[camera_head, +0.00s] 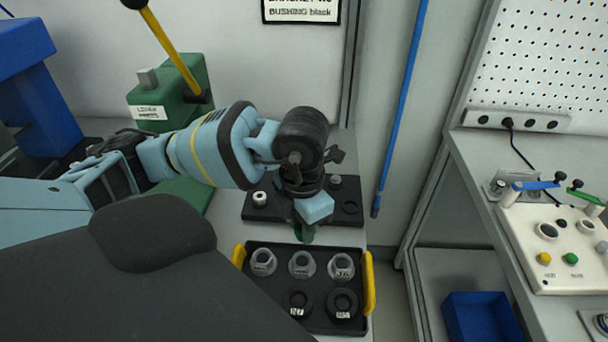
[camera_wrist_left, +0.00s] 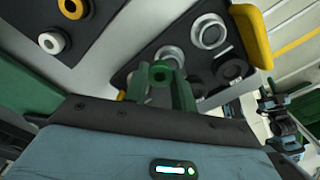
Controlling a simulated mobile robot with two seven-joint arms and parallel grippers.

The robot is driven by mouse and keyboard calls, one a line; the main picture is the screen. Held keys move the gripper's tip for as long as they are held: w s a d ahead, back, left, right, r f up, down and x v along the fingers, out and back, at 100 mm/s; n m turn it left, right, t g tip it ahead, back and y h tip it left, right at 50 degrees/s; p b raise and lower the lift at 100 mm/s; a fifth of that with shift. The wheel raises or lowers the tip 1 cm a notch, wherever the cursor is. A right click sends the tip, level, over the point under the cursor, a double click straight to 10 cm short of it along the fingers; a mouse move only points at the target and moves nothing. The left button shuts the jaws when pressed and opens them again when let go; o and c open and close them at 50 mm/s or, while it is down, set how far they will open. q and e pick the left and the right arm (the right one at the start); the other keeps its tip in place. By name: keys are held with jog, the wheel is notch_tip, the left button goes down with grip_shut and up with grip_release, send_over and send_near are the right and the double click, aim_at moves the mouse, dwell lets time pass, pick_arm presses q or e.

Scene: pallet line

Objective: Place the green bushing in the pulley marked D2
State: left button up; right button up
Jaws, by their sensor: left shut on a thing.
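My left gripper (camera_head: 305,232) points down between the bushing mat and the pulley tray. It is shut on the green bushing (camera_wrist_left: 160,73), which sits between its green fingertips in the left wrist view. In the head view the bushing is mostly hidden by the gripper. The black tray (camera_head: 271,293) holds three silver pulleys in its back row, one of them the middle pulley (camera_head: 302,264), and black ones in front, including the front right pulley (camera_head: 342,303). The pulley labels are too small to read surely, so I cannot tell which is D2. My right gripper is not in view.
A black mat (camera_head: 268,216) behind the tray holds a white bushing (camera_head: 259,199) and other parts. The tray has yellow handles (camera_head: 369,283) at its sides. A green lever unit (camera_head: 172,95) stands at the back left. A blue bin (camera_head: 481,317) is at the lower right.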

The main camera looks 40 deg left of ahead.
pick_arm(q)
jog(key=m, duration=0.3)
jog(key=shift+d+m, duration=0.4)
jog(key=m, duration=0.4)
jog(key=shift+d, duration=0.4)
jog(key=m, duration=0.4)
jog(key=shift+s+d, duration=0.1)
jog(key=shift+d, duration=0.25)
jog(key=m, duration=0.4)
jog(key=shift+d+f, duration=0.1)
jog(key=shift+d, duration=0.25)
jog(key=m, duration=0.4)
jog(key=shift+s+d, duration=0.1)
jog(key=shift+d, duration=0.25)
jog(key=m, duration=0.4)
jog(key=d+m, duration=0.1)
jog(key=m, duration=0.3)
jog(key=d+m, duration=0.1)
jog(key=m, duration=0.4)
jog(key=shift+s+f, duration=0.15)
jog(key=shift+s, duration=0.1)
